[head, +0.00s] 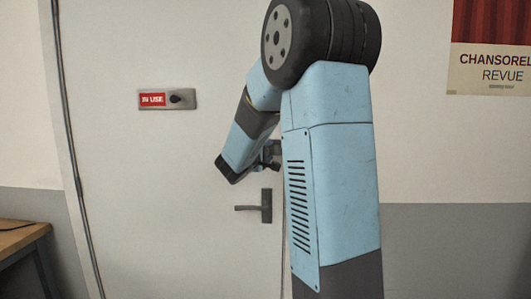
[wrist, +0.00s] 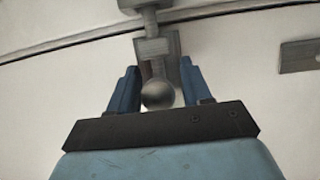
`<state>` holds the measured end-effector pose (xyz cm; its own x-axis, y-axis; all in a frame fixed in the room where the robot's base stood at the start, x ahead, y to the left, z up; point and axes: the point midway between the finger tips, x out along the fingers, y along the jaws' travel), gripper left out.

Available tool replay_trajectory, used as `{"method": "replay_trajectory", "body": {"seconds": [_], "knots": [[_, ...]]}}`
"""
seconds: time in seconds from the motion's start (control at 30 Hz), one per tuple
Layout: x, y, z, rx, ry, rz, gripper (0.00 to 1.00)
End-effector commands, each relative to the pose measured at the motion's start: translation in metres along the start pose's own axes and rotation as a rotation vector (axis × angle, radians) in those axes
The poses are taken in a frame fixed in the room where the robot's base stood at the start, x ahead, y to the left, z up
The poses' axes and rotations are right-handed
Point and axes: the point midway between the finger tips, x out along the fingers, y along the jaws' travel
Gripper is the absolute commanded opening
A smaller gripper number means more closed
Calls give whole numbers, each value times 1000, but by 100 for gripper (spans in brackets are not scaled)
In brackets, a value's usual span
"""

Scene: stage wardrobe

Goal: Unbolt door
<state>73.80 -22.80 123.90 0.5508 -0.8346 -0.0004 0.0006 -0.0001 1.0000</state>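The white door (head: 215,125) fills the left and middle of the head view and looks closed. In the wrist view, a grey metal bolt (wrist: 153,46) with a round knob (wrist: 158,95) sits on the door near a dark seam. My gripper (wrist: 160,88) has its two blue fingers either side of the knob, with a small gap showing at each side. It is open and not visibly clamped. In the head view my gripper (head: 270,160) is at the door above the lever handle (head: 266,205); my arm hides most of the bolt there.
A metal plate with a red "IN USE" sign (head: 152,99) and dark knob is on the door, left of my arm. A wooden table (head: 22,236) stands at lower left. A poster (head: 490,50) hangs at upper right. Another metal plate (wrist: 302,55) shows in the wrist view.

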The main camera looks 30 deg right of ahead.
Motion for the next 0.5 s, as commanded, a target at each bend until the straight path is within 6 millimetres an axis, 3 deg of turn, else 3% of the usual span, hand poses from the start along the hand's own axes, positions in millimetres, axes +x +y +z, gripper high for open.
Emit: {"method": "replay_trajectory", "body": {"seconds": [0.5], "knots": [[-1,-1,0,-1,1,-2,0]]}}
